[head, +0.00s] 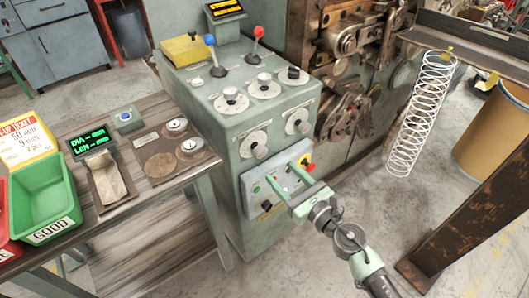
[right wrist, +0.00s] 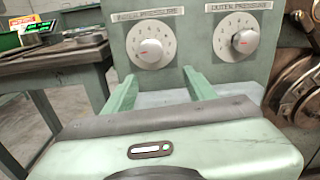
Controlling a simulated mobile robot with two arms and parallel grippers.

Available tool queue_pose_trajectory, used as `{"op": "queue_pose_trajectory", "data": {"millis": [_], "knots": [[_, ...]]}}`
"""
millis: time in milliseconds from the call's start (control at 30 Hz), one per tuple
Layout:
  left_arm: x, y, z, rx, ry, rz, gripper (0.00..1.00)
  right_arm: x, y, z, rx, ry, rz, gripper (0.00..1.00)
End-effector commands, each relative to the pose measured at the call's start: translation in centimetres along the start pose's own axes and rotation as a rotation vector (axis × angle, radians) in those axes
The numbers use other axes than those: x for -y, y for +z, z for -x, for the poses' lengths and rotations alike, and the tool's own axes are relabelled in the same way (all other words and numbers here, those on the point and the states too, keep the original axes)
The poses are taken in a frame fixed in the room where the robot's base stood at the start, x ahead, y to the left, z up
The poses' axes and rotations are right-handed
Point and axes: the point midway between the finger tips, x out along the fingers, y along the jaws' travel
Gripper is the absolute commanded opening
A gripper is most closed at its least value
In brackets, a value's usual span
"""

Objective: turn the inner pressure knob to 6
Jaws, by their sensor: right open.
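The inner pressure knob (head: 258,151) is the left of two knobs on the front of the green machine, over a white numbered dial. My left gripper is not in view.
The outer pressure knob (right wrist: 245,41) is close on the right. A lower panel with a red stop button (head: 308,167) lies near the fingers. The machine top (head: 232,60) carries levers and more dials. A bench with a green bin (head: 42,203) stands left; a coiled spring (head: 420,112) hangs right.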

Motion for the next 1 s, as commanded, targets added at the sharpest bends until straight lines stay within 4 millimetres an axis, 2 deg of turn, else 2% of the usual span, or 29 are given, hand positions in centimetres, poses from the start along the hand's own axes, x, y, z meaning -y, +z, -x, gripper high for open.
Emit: {"op": "queue_pose_trajectory", "data": {"millis": [33, 133, 333, 600, 967, 1000], "knots": [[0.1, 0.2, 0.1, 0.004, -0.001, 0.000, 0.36, -0.3, 1.2, -0.2, 0.017, 0.013, 0.064, 0.56], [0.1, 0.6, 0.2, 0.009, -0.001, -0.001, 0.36, -0.6, 2.2, -0.8, 0.031, 0.024, 0.127, 0.56], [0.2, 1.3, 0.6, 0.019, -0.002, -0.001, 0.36, -0.7, 2.3, -3.8, 0.032, 0.023, 0.129, 0.56], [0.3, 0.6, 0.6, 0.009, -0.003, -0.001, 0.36, -0.7, 2.3, -7.4, 0.030, 0.022, 0.128, 0.56], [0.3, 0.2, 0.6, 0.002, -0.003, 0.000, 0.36, -0.8, 2.2, -8.0, 0.029, 0.022, 0.126, 0.56], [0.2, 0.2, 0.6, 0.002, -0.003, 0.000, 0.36, -0.8, 2.2, -8.0, 0.029, 0.022, 0.126, 0.47]]}}
